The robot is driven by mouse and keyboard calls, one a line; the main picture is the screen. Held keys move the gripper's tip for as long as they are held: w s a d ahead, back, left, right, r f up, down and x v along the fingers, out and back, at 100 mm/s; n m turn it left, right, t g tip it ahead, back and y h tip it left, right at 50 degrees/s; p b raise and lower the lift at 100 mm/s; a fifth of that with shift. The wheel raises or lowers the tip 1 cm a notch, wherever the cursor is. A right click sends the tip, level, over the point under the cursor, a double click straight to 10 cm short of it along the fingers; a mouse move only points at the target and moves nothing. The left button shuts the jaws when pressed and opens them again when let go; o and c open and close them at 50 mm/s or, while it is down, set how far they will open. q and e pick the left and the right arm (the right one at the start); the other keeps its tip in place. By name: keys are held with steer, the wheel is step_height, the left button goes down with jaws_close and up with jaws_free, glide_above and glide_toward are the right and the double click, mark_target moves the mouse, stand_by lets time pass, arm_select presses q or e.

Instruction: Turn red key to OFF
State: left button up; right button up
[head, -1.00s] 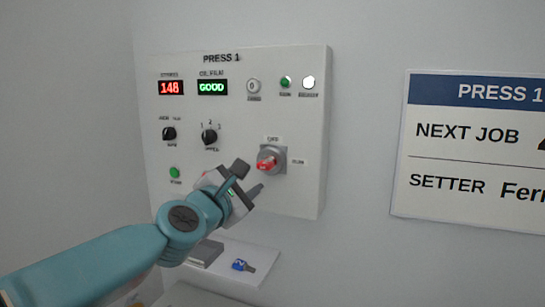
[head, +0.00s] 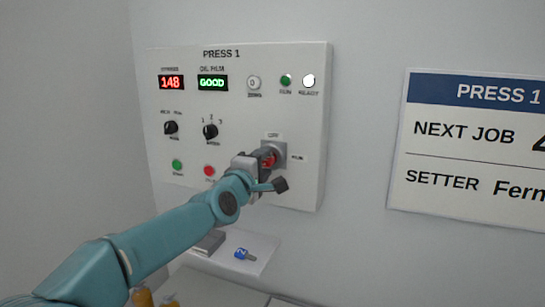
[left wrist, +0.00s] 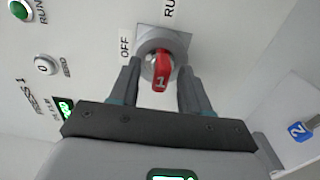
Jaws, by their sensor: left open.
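The red key (head: 268,158) sits in the grey key switch (head: 280,150) at the panel's lower right. In the left wrist view the key (left wrist: 163,72) bears a "1". Its grip runs up and down there, roughly in line with the RUN label (left wrist: 170,8), not towards the OFF label (left wrist: 125,46). My left gripper (left wrist: 158,78) is open, with one finger on each side of the key. A gap shows between each finger and the key. In the head view the left gripper (head: 270,170) partly hides the key.
The PRESS 1 panel (head: 235,120) also carries displays, two black knobs, lamps and buttons, including a red button (head: 209,171) close to my arm. A blue key tagged "2" (head: 243,254) lies on a white shelf (head: 262,244) below. A job sign (head: 470,150) hangs at right.

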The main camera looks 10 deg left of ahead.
arm_select(q)
steer(key=shift+w+f, duration=0.15)
steer(key=shift+w, duration=0.1)
steer(key=shift+s, duration=0.2)
jaws_close()
steer(key=shift+w+n+b, duration=0.1)
steer(key=shift+n+b, duration=0.35)
steer(key=shift+n, duration=0.15)
steer(key=n+b, duration=0.1)
steer(key=n, duration=0.4)
steer(key=shift+n, duration=0.3)
steer(key=n, duration=0.4)
steer(key=shift+d+n+b, duration=0.1)
steer(key=shift+n+b, duration=0.2)
steer(key=shift+n, duration=1)
